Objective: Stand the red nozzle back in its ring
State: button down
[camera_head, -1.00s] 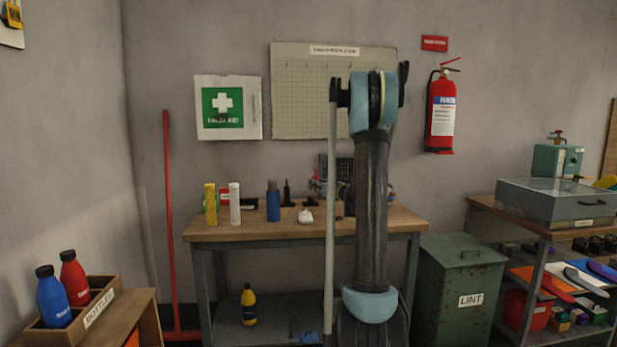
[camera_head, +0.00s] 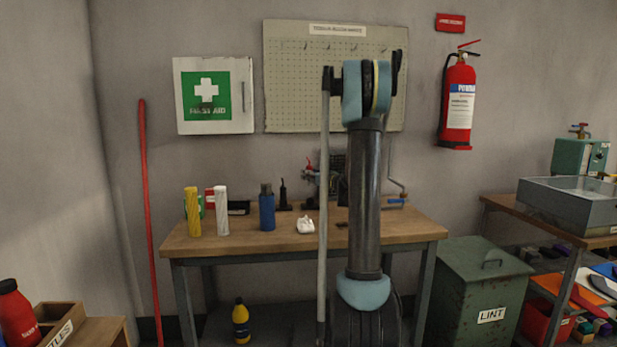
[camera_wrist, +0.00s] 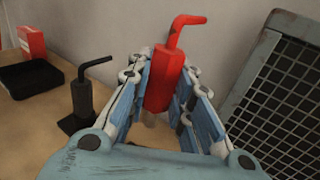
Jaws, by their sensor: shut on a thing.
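The red nozzle (camera_wrist: 161,88) has a bent spout at its top and stands roughly upright between the blue fingers of my gripper (camera_wrist: 168,78), which is shut on it. A pale tip shows below its red body. In the head view, the red nozzle (camera_head: 309,163) is a small red shape above the bench, left of my arm. A black nozzle (camera_wrist: 82,98) with a bent spout stands on a dark base to the left in the wrist view; it also shows in the head view (camera_head: 283,195). I cannot make out the red nozzle's ring.
A wire-mesh panel (camera_wrist: 275,90) stands close on the right of my gripper. The wooden bench (camera_head: 250,240) holds yellow and white cylinders, a blue bottle (camera_head: 267,208), a white crumpled thing (camera_head: 305,225) and a small dark piece (camera_head: 342,225). A lint bin (camera_head: 480,280) stands to the right.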

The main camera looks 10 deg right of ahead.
jog(key=shift+d, duration=0.15)
jog(key=shift+s+f, duration=0.1)
jog(key=shift+f, duration=3.75)
jog(key=shift+f, duration=0.45)
jog(key=c, duration=1.3)
grip_release()
jog(key=shift+c, duration=0.2)
jog(key=v, duration=1.2)
jog(key=shift+f, duration=0.15)
